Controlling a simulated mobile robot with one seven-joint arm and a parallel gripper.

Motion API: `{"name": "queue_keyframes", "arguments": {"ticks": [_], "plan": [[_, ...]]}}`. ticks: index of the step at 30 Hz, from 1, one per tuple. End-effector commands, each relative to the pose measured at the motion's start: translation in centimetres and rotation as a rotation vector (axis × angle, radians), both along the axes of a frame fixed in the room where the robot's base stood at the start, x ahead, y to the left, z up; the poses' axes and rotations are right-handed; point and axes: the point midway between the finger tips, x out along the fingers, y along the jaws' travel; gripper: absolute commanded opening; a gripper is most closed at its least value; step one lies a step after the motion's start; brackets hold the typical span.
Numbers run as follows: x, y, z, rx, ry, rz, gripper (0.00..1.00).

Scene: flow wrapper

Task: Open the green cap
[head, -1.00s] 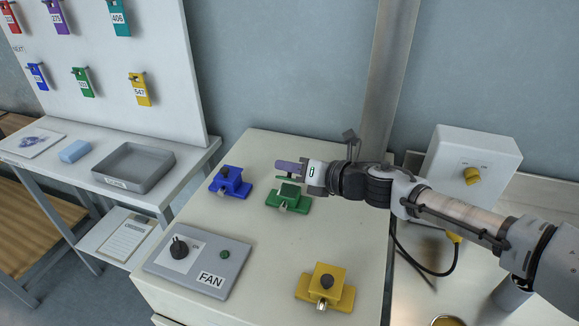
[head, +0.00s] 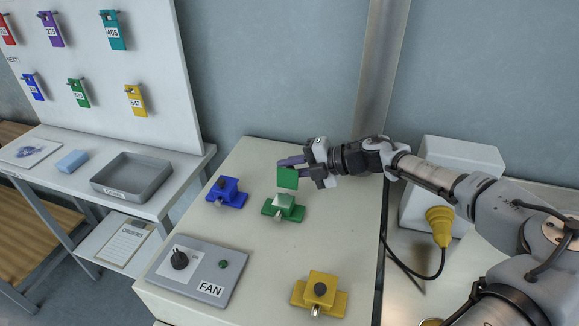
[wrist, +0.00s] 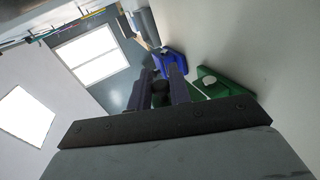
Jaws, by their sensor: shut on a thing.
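The green cap (head: 288,178) stands on edge above its green base (head: 270,210), with its flat face toward the head camera. A pale top shows on the base beneath it. My gripper (head: 284,163) is at the cap's far side, its purple fingers level with the cap's upper part. In the wrist view my fingers (wrist: 163,78) are shut on the cap's dark knob (wrist: 160,92). Green parts (wrist: 210,82) show right of the fingers there. Whether the cap's lower edge touches the base is hard to tell.
A blue capped block (head: 228,192) stands close to the left. A yellow one (head: 320,292) is at the front right. The grey FAN panel (head: 196,270) lies at the front left. A yellow plug (head: 440,222) with a cable is at the right. The cabinet top right of the green base is clear.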

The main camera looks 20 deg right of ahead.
Motion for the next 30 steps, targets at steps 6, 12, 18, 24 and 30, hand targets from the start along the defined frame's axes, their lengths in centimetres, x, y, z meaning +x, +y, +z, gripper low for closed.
{"name": "queue_keyframes", "arguments": {"ticks": [6, 12, 18, 24, 30], "plan": [[0.7, -0.3, -0.7, 0.107, 0.152, 0.002, 0.00], [1.0, -0.5, -1.2, 0.181, 0.264, 0.002, 0.00], [1.2, -0.7, -1.6, 0.228, 0.337, 0.001, 0.00], [1.3, -0.7, -1.7, 0.250, 0.370, 0.002, 0.00], [1.3, -0.7, -1.8, 0.255, 0.378, 0.001, 0.00]]}}
